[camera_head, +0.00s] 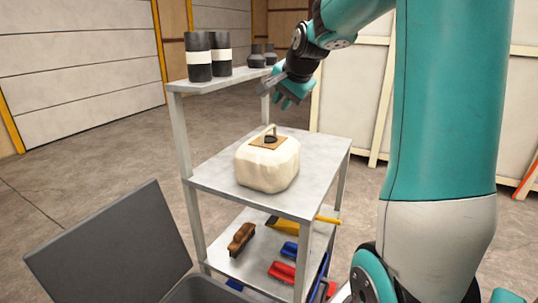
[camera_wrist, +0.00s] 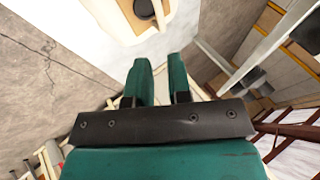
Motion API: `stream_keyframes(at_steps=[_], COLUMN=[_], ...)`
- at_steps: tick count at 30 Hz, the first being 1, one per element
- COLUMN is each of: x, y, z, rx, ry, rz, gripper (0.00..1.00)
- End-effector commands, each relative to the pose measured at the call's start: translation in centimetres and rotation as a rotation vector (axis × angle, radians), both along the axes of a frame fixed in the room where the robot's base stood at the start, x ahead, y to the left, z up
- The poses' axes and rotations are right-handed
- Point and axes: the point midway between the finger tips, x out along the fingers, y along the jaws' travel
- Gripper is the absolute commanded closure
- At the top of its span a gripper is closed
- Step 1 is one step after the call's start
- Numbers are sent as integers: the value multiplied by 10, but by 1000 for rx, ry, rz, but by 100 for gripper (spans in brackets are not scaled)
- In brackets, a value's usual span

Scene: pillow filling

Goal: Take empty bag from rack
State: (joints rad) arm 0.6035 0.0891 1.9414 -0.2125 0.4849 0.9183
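A cream, bulging bag (camera_head: 267,165) stands upright on the middle shelf of the metal rack (camera_head: 315,152). A tan plate (camera_head: 258,141) with a dark round opening and a small handle sits on its top. In the wrist view, the plate with the dark round part (camera_wrist: 145,8) shows at the top edge, ahead of my fingers. My gripper (camera_head: 290,97) is above and slightly to the right of the bag, clear of it. In the wrist view my gripper (camera_wrist: 159,62) has its two teal fingers apart with nothing between them. No plainly empty bag can be made out.
Dark jars with white bands (camera_head: 198,57) and smaller dark pots (camera_head: 262,55) stand on the upper shelf, close to my arm. A brown brush (camera_head: 241,239) and red and blue tools lie on the lower shelf. A dark open case (camera_head: 112,250) is at front left.

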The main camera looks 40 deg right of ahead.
Motion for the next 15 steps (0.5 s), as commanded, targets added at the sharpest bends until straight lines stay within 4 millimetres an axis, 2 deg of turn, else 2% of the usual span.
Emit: stream_keyframes(at_steps=[3, 7, 15], x=[17, 32, 47], y=[-4, -8, -12], z=[-23, -45, -65], rx=[3, 1, -1], ry=[7, 6, 1], rz=[3, 5, 5], gripper=[82, 82, 82])
